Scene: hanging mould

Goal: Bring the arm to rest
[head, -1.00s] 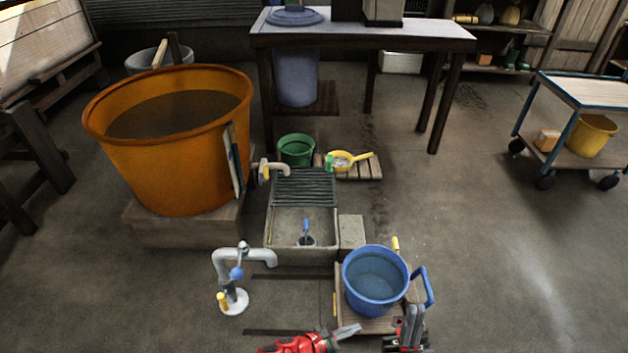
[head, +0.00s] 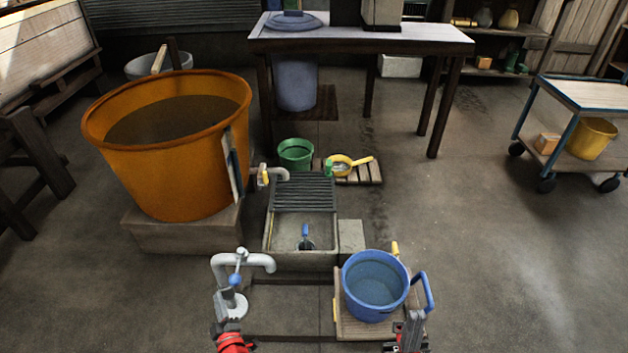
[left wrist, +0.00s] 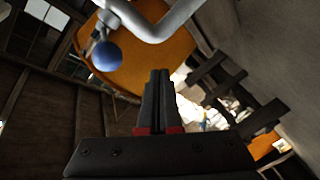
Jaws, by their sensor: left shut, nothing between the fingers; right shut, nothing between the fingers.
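My left gripper (head: 225,302) is at the bottom of the head view, in front of the base of the grey standpipe, and is shut and empty. Its closed fingers also show in the left wrist view (left wrist: 157,98), pointing up toward the pipe (left wrist: 170,22) and its blue knob (left wrist: 106,56). I cannot tell whether the fingers touch the pipe. My right gripper (head: 412,322) is at the bottom, by the right side of the blue bucket (head: 374,312) and below its blue handle. It is shut with nothing in it.
The blue bucket holds water and stands on a low wooden stand (head: 345,325). A stone sink (head: 285,232) with a ribbed board lies behind. A large orange tub (head: 190,180) stands at left on a wooden block (head: 180,235). The floor at right is clear up to the cart (head: 570,125).

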